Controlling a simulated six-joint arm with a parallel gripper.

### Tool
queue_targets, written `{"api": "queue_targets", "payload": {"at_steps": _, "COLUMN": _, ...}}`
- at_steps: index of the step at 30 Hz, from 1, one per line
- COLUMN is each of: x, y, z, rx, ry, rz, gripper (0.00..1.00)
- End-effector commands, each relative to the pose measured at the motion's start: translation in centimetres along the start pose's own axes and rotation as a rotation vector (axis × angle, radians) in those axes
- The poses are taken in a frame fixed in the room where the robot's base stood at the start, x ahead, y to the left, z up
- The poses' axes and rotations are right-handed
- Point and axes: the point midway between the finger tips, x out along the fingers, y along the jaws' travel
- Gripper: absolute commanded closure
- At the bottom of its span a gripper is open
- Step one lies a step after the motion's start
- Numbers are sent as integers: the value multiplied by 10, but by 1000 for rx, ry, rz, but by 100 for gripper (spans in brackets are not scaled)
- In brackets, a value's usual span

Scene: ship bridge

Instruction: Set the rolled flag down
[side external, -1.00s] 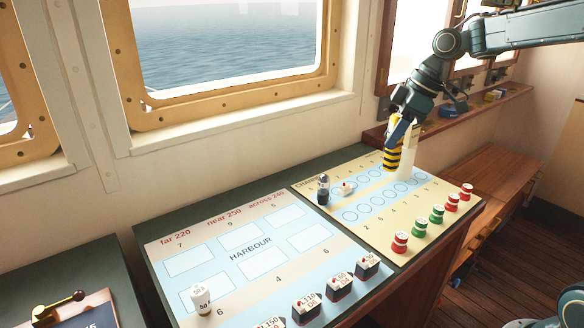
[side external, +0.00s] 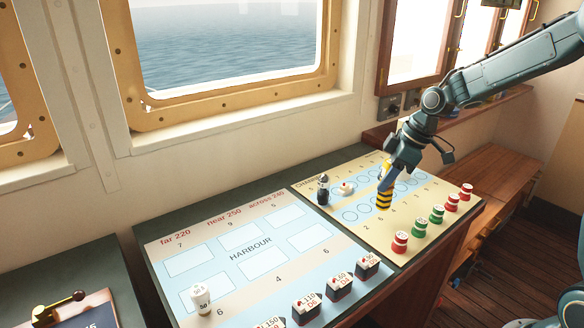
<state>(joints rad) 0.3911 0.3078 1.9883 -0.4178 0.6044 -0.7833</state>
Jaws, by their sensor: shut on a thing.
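The rolled flag (side external: 384,201) appears as a short upright roll with yellow and black bands. It is over the right-hand chart board (side external: 345,240), among the printed circles. My gripper (side external: 385,183) points down and is shut on its upper part, hiding the top. The roll's lower end is at or very close to the board's surface; I cannot tell whether it touches.
Red and green pieces (side external: 437,214) line the board's right edge. The harbour board (side external: 250,255) holds dark block pieces (side external: 338,287) and a white cylinder (side external: 200,298).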

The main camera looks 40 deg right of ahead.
Motion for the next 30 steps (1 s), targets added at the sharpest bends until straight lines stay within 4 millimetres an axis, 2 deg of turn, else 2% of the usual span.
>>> {"api": "queue_targets", "payload": {"at_steps": 9, "x": 30, "y": -1, "z": 13, "rx": 0, "ry": -1, "rz": -2, "gripper": 90}}
{"api": "queue_targets", "payload": {"at_steps": 23, "x": 35, "y": 0, "z": 14, "rx": 0, "ry": 0, "rz": 0, "gripper": 90}}
{"api": "queue_targets", "payload": {"at_steps": 24, "x": 35, "y": 0, "z": 14, "rx": 0, "ry": 0, "rz": 0, "gripper": 63}}
{"api": "queue_targets", "payload": {"at_steps": 27, "x": 35, "y": 0, "z": 14, "rx": 0, "ry": 0, "rz": 0, "gripper": 45}}
{"api": "queue_targets", "payload": {"at_steps": 30, "x": 35, "y": 0, "z": 14, "rx": 0, "ry": 0, "rz": 0, "gripper": 45}}
